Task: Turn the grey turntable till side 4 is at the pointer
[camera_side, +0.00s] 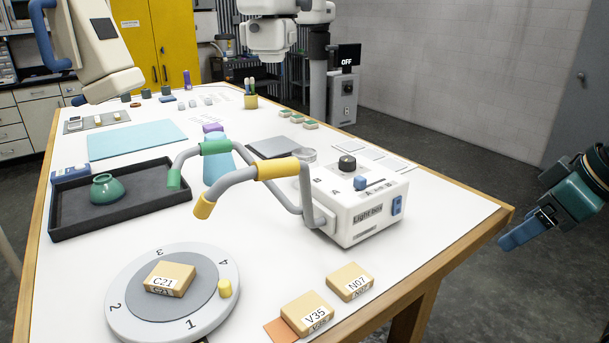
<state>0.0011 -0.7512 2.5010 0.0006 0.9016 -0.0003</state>
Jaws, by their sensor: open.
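The grey turntable (120,312) lies flat at the table's front left. Its light rim bears the numbers 1 to 4: side 1 faces the front, side 2 the left, side 3 the back and side 4 the right. A yellow peg (225,289) stands on its right part, near the 4. A tan block marked C21 (170,278) rests on the darker middle disc. I cannot make out the pointer for certain. My gripper (507,241), with blue fingers, is at the far right, beyond the table's right edge, open, empty and far from the turntable.
Tan blocks V35 (308,312) and N07 (350,281) lie right of the turntable, V35 beside an orange patch (281,331).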

